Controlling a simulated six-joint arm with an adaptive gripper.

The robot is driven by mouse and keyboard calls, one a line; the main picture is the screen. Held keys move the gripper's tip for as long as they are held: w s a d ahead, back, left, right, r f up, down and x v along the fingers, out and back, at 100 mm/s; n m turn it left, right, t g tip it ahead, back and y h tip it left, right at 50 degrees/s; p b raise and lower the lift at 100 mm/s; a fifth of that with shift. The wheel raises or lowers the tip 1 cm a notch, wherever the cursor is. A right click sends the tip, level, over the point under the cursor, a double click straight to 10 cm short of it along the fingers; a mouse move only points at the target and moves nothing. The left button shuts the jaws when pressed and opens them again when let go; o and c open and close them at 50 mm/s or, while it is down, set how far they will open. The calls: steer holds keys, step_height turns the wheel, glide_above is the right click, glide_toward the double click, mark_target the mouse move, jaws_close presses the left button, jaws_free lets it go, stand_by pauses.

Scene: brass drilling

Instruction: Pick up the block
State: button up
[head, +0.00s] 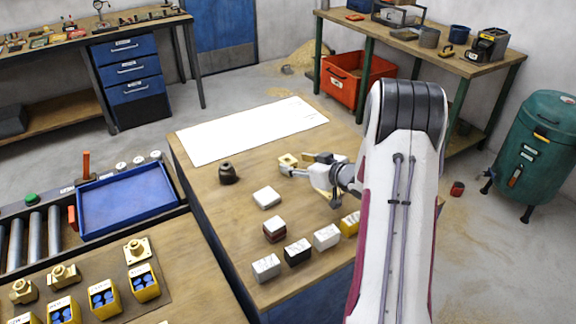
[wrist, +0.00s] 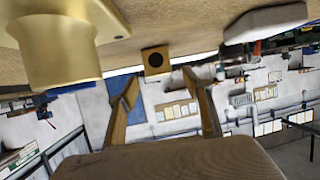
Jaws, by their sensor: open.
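A small brass block (head: 288,160) with a hole sits on the wooden table just left of my gripper (head: 304,169). In the wrist view, a small brass block with a dark round hole (wrist: 155,60) shows beyond and between the fingertips of my open gripper (wrist: 160,77); nothing is held. A white block (head: 267,197) lies in front, to the left. A block with a white top and reddish side (head: 275,228) stands nearer. Several more blocks line the near side, including a yellow one (head: 350,223) partly hidden by my arm. I cannot tell which block is meant.
A dark fitting (head: 228,174) stands near a white sheet (head: 250,130) on the table. A blue tray (head: 125,198) is at the left. A large brass cylinder (wrist: 55,55) and a pale block (wrist: 265,22) are close in the wrist view.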

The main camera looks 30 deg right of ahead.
mark_target(289, 160)
steer(key=shift+x, duration=2.6)
steer(key=shift+r, duration=0.1)
jaws_close()
steer(key=shift+r, duration=0.1)
